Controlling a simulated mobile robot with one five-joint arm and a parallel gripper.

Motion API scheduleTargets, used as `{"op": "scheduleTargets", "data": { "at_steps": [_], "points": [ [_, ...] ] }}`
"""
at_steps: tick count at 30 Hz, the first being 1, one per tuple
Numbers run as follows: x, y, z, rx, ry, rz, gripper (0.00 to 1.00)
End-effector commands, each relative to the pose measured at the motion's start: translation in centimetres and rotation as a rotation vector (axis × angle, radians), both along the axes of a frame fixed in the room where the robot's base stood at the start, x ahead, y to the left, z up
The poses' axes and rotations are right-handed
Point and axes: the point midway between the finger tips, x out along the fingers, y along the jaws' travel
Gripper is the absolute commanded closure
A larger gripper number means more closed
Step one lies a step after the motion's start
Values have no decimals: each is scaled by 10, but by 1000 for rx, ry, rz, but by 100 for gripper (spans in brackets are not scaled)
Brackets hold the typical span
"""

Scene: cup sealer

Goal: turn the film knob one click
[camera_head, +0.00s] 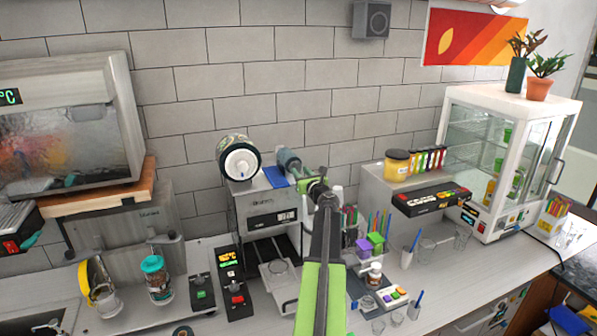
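The cup sealer (265,213) is a grey boxy machine at the middle of the counter against the tiled wall. A film roll (229,146) with a dark patterned edge sits on top at its left, and a round white knob-like disc (241,164) faces me on its end. A grey-blue roller (288,160) is at the top right of the sealer. My gripper (306,183) is at the sealer's top right corner, close to the roller and apart from the white disc. My arm hides part of the sealer's right side. The fingers are too small to read.
Black control boxes (233,284) and a teal-lidded jar (156,280) stand to the left. Purple and green boxes (370,244), pens and cups crowd the right. A glass display cabinet (507,160) stands far right.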

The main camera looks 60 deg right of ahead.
Motion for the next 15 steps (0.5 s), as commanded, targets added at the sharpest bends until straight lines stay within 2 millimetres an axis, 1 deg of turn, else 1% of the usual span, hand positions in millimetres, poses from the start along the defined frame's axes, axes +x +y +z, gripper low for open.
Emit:
{"op": "scheduleTargets", "data": {
  "at_steps": [1, 5, 14, 15],
  "points": [
    [8, -6, 0, 0, 0, 1, 66],
    [16, -11, 0, 0, 0, 2, 66],
    [18, -11, 0, 0, 0, 2, 66],
    [18, -11, 0, 0, 0, 2, 72]
  ]
}}
